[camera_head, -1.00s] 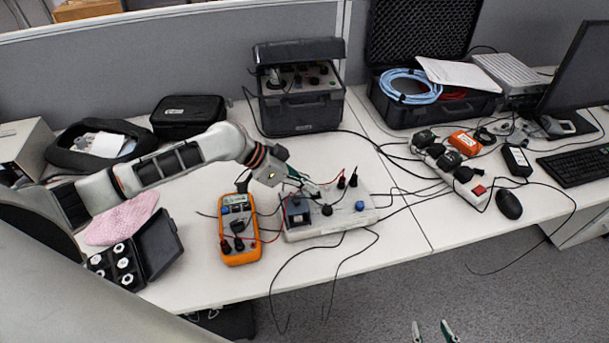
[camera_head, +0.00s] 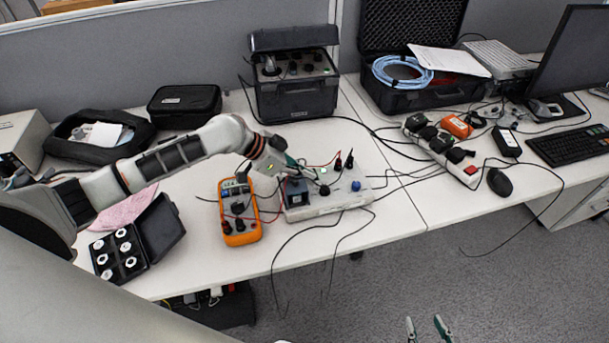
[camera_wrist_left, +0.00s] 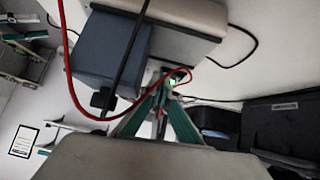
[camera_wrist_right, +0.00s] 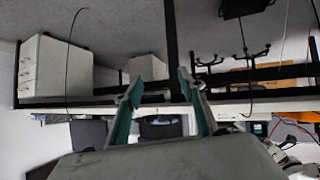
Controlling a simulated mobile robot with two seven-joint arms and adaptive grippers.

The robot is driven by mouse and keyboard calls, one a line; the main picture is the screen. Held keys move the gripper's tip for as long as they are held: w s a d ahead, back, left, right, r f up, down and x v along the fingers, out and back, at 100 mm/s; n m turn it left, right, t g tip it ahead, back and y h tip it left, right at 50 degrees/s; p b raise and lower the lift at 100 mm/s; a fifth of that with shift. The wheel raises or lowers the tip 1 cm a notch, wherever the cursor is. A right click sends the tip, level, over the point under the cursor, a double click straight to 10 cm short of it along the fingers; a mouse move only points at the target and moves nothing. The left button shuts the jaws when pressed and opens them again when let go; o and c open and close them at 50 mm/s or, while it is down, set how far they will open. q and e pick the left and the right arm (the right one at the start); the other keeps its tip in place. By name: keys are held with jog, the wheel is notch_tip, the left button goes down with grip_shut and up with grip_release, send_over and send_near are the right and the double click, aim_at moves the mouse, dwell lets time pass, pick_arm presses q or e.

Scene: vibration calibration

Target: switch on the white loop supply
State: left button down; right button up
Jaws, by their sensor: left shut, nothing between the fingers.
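The white loop supply (camera_head: 325,206) is a low white box on the desk, with a dark blue-grey block, a black knob and a blue knob (camera_head: 356,186) on top. My left gripper (camera_head: 314,175) is shut and empty, low over the back of the box. Whether the tips touch the glowing part I cannot tell. My right gripper (camera_head: 427,328) is open and empty, away from the desk; its fingers (camera_wrist_right: 158,88) stand apart.
An orange multimeter (camera_head: 239,212) lies left of the supply. Red and black leads run across and around the box. A black case (camera_head: 295,95) stands behind it.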

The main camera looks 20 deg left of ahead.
pick_arm(q)
jog(key=shift+w+f, duration=0.1)
jog(key=shift+w, duration=0.25)
jog(key=shift+w+a, duration=0.45)
jog(key=shift+w, duration=0.25)
jog(key=shift+r, duration=0.2)
pick_arm(e)
jog(key=shift+w+r, duration=0.3)
jog(key=shift+w, duration=0.5)
jog(key=shift+s+f, duration=0.1)
jog(key=shift+f, duration=0.05)
